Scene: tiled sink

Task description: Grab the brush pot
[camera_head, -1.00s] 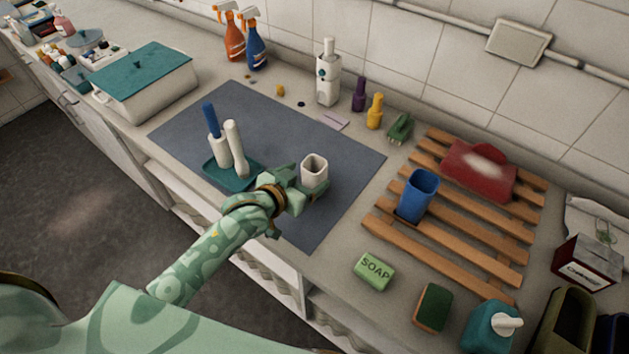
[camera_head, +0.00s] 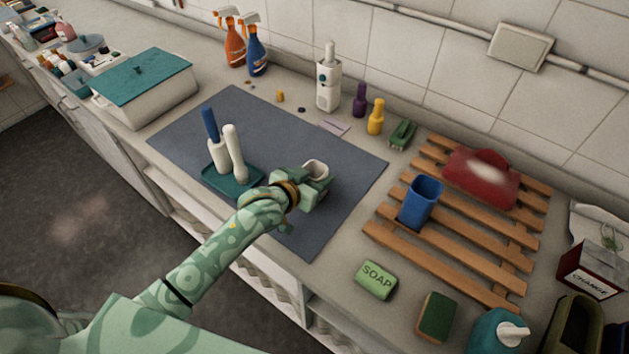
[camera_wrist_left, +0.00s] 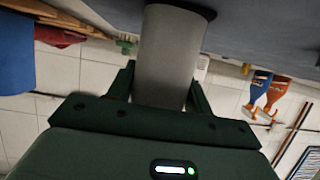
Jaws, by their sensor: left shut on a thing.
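The brush pot (camera_head: 316,169) is a small white open-topped cup on the dark grey mat (camera_head: 270,130). My left gripper (camera_head: 318,185) is shut on it, with its fingers around the sides, and hides most of its body in the head view. In the left wrist view the pot (camera_wrist_left: 168,55) stands between the two green fingers (camera_wrist_left: 160,90). Its base appears to be at the mat, though I cannot tell for certain whether it touches. My right gripper is not in view.
A wooden rack (camera_head: 450,240) with a blue cup (camera_head: 420,200) lies to the right. Soap (camera_head: 376,280) and a sponge (camera_head: 435,316) lie at the front. The mat behind the pot is clear.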

